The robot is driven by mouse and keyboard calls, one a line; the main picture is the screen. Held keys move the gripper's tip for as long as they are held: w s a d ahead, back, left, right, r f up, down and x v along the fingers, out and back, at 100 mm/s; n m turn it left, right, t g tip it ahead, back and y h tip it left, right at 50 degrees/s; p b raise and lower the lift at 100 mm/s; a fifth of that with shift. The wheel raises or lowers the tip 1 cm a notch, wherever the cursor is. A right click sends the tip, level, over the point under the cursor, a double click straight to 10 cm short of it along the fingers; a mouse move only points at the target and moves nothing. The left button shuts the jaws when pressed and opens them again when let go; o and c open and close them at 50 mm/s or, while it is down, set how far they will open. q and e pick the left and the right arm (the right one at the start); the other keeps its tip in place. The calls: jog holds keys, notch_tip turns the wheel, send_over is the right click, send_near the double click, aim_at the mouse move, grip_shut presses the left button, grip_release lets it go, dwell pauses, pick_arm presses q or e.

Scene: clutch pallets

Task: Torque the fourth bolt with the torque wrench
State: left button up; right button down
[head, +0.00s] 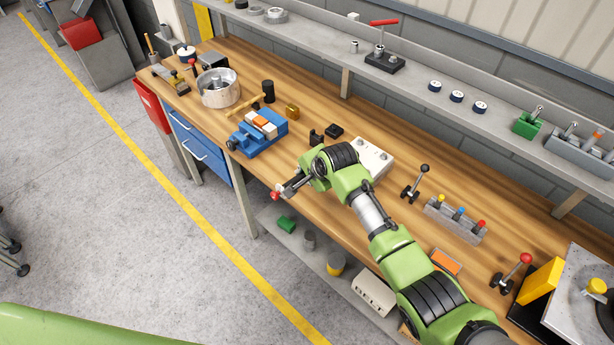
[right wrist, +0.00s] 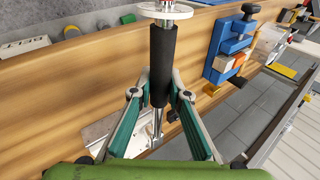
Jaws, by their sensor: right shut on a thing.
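My right gripper (right wrist: 160,94) is shut on a tool with a black cylindrical grip (right wrist: 160,60) and a bright steel shaft, which looks like the torque wrench. A pale disc and a red piece show beyond the grip's upper end; I cannot tell whether they belong to it. In the head view, my right gripper (head: 291,188) is over the bench's front edge, with a small red end (head: 275,196) showing at its tip. A pale plate with round fittings (head: 378,156) lies behind my arm, partly hidden. I cannot make out the fourth bolt. My left gripper is out of view.
A blue vise-like fixture (head: 262,134) stands on the wooden bench left of my arm, near a hammer (head: 267,92) and a round metal drum (head: 218,88). Levers (head: 416,183) and a grey block with coloured knobs (head: 455,218) stand to the right. Floor in front is clear.

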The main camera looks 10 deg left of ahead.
jog(key=shift+w+a+r, duration=0.15)
jog(key=shift+a+r, duration=0.1)
jog(key=shift+a, duration=0.05)
dwell(0.4)
jog(key=shift+d+r, duration=0.1)
jog(key=shift+r, duration=2.3)
